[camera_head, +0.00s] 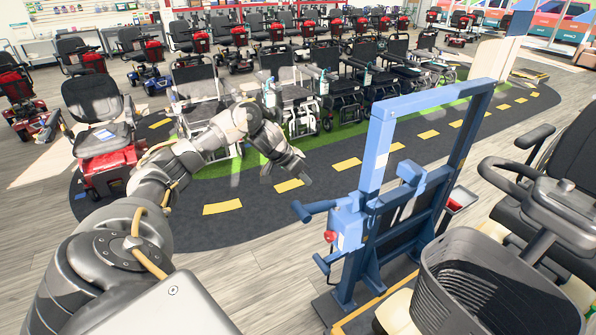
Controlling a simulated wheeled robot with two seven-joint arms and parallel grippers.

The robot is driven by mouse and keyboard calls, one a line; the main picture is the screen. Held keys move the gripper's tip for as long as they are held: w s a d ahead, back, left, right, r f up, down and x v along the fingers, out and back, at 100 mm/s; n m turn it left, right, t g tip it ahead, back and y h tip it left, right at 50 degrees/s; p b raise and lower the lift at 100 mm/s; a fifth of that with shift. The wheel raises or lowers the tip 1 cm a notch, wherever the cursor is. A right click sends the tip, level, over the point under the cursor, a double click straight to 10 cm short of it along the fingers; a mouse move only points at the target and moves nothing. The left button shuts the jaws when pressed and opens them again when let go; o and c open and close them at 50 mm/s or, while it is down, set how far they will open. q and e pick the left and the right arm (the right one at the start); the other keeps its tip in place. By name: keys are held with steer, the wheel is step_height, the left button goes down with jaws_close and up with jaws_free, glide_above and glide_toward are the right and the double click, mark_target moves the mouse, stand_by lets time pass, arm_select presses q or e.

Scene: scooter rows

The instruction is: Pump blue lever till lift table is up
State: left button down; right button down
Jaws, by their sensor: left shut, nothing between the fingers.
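The blue lift table (371,160) stands right of centre, with a tall upright frame. A blue lever (314,208) with a rounded grip sticks out to the left from its side, above a red part. A second, thinner blue bar (327,260) sticks out lower down. My left gripper (290,172) is shut and empty, in the air up and to the left of the lever and apart from it. The lift table's platform is mostly hidden, so its height cannot be told. My right gripper is not in view.
A scooter with a dark basket (490,285) and handlebar stands close on the right, beside the lift table. A red scooter (106,160) stands at the left. Wheelchairs (330,92) and scooters line the back. The dark track (240,225) between is clear.

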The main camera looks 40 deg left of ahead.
mark_target(319, 203)
arm_select(q)
steer(key=x, duration=0.3)
steer(key=shift+w+d+f+p, duration=0.1)
steer(key=shift+w+f+p, duration=0.1)
steer(key=shift+p, duration=0.1)
steer(key=f, duration=0.2)
steer(key=f+p, duration=0.1)
steer(key=shift+s+d+f, duration=0.15)
steer(key=shift+s+d, duration=0.05)
steer(key=shift+s, duration=0.1)
steer(key=shift+s+d+f, duration=0.1)
steer(key=shift+f, duration=0.45)
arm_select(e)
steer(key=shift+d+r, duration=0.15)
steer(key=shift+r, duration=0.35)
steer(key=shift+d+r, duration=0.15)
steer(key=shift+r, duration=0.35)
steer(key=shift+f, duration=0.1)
